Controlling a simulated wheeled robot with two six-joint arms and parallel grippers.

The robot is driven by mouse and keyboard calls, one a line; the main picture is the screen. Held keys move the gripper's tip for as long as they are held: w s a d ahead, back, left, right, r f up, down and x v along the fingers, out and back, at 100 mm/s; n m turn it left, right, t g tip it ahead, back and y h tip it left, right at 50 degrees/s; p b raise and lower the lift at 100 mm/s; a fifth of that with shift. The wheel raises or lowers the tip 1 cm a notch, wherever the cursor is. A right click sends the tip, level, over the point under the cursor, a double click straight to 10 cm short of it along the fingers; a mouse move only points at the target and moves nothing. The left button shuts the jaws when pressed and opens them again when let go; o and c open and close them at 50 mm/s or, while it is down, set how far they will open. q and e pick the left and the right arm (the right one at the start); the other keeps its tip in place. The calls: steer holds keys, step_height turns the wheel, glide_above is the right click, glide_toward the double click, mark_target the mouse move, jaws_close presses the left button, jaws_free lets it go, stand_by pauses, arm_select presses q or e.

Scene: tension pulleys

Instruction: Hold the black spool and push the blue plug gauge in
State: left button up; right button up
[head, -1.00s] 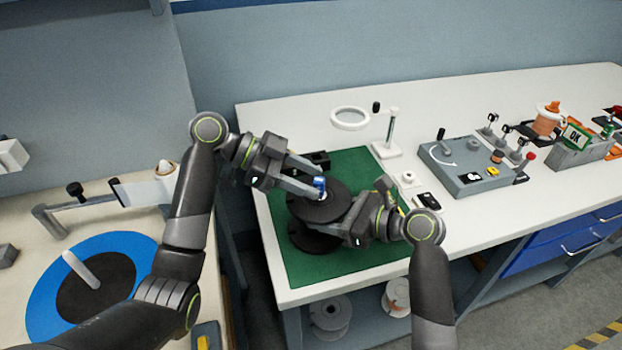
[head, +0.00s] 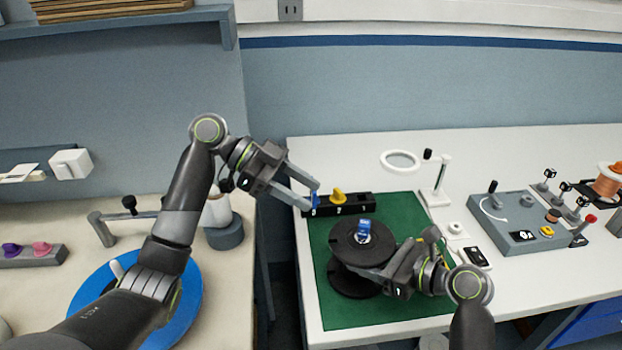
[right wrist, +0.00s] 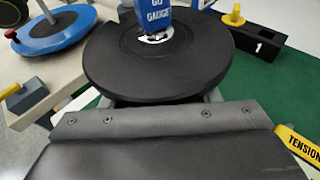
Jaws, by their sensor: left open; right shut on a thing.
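The black spool (head: 346,240) stands upright on the green mat, and its top flange fills the middle of the right wrist view (right wrist: 110,75). The blue plug gauge (head: 363,232) stands upright at the hub of the spool; the right wrist view shows its lower part (right wrist: 156,18) with "GO GAUGE" lettering and a pale ring at its base. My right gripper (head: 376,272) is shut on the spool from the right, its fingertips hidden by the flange.
A black block (head: 362,204) with a yellow plug (head: 338,195) and a blue piece lies at the mat's (head: 405,212) back edge. A ring magnifier (head: 401,161) and a grey tester box (head: 507,219) stand behind and to the right. A blue disc (head: 185,310) lies on the left bench.

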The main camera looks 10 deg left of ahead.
steer(key=o, duration=1.2)
